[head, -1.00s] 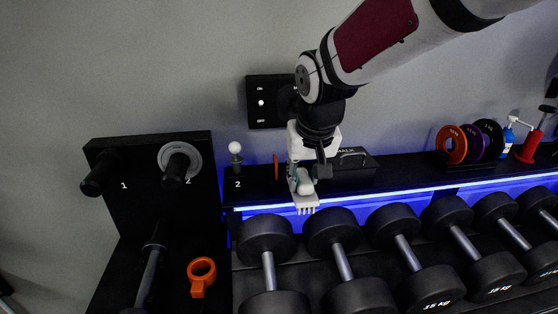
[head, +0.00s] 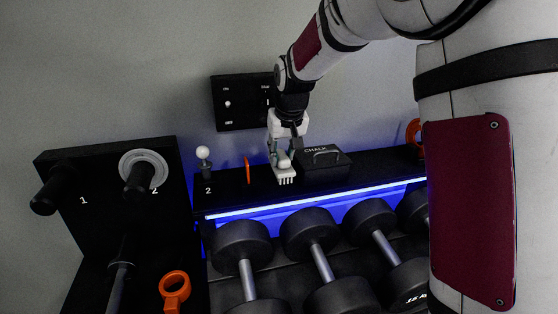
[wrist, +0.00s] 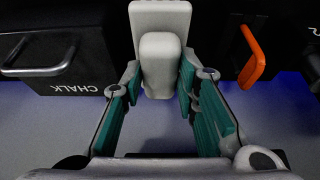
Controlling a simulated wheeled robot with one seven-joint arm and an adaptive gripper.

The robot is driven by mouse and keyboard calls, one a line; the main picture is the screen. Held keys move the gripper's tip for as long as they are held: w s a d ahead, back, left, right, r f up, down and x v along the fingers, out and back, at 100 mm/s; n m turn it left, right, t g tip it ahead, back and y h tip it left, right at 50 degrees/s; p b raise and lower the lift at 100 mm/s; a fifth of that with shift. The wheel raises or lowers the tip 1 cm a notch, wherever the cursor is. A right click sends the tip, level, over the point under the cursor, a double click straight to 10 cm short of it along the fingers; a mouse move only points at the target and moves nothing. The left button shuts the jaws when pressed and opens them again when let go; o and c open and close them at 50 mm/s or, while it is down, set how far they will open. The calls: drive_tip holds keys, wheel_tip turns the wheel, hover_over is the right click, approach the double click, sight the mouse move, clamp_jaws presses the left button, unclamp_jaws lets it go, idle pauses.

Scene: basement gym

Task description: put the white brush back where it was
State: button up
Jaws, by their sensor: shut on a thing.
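The white brush (head: 285,173) is in my gripper (head: 282,155), its bristles pointing down. In the head view it is over the black shelf, between the orange upright piece and the chalk box. In the wrist view the brush (wrist: 160,60) sits between the teal-padded fingers (wrist: 160,95), which are shut on it. I cannot tell whether the bristles touch the shelf.
The black chalk box (head: 325,168) with a metal handle stands close on the right; it also shows in the wrist view (wrist: 85,45). The orange piece (head: 247,170) and a white-topped knob (head: 203,154) stand left. Dumbbells (head: 318,250) lie below the blue-lit shelf edge (head: 310,202).

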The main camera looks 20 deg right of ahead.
drive_tip(key=shift+w+d, duration=0.35)
drive_tip(key=shift+w, duration=0.5)
drive_tip(key=shift+f+p, duration=0.45)
drive_tip(key=shift+f, duration=1.35)
drive_tip(key=shift+f, duration=0.1)
drive_tip(key=o, duration=1.1)
